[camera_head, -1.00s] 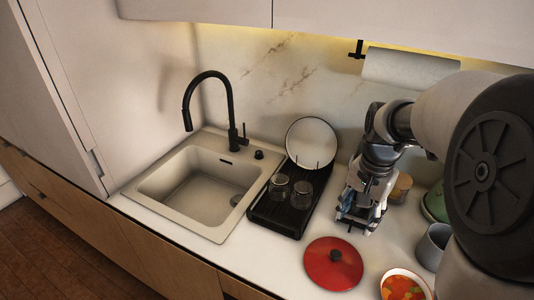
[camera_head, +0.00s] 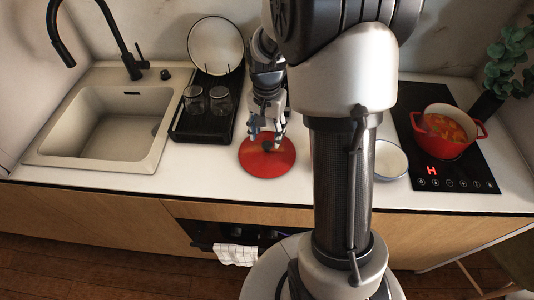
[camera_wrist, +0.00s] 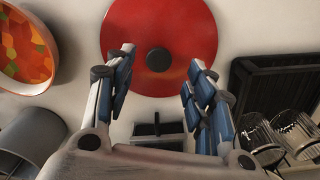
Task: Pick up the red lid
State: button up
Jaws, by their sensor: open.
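The red lid (camera_head: 278,166) lies flat on the white counter, right of the black drying rack. It is round and has a dark knob at its centre. In the wrist view the lid (camera_wrist: 185,30) fills the upper middle, with its knob (camera_wrist: 158,60) between the fingertips in the picture. My gripper (camera_head: 267,138) is open and empty above the back part of the lid, and hides some of it. In the wrist view my gripper (camera_wrist: 161,57) shows two spread fingers. I cannot tell its exact height above the knob.
The drying rack (camera_head: 190,128) holds two glasses and a plate (camera_head: 215,45). The sink (camera_head: 100,130) is further left. A bowl (camera_head: 390,160) stands right of my column, and a red pot (camera_head: 450,148) stands on the cooktop. A grey cup (camera_wrist: 28,138) shows in the wrist view.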

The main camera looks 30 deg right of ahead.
aim_at(267, 144)
notch_tip(267, 144, down, 5)
jog(key=shift+s+f+b, duration=0.1)
jog(key=shift+s+b, duration=0.05)
jog(key=shift+b, duration=1)
jog(key=shift+c, duration=0.5)
grip_shut()
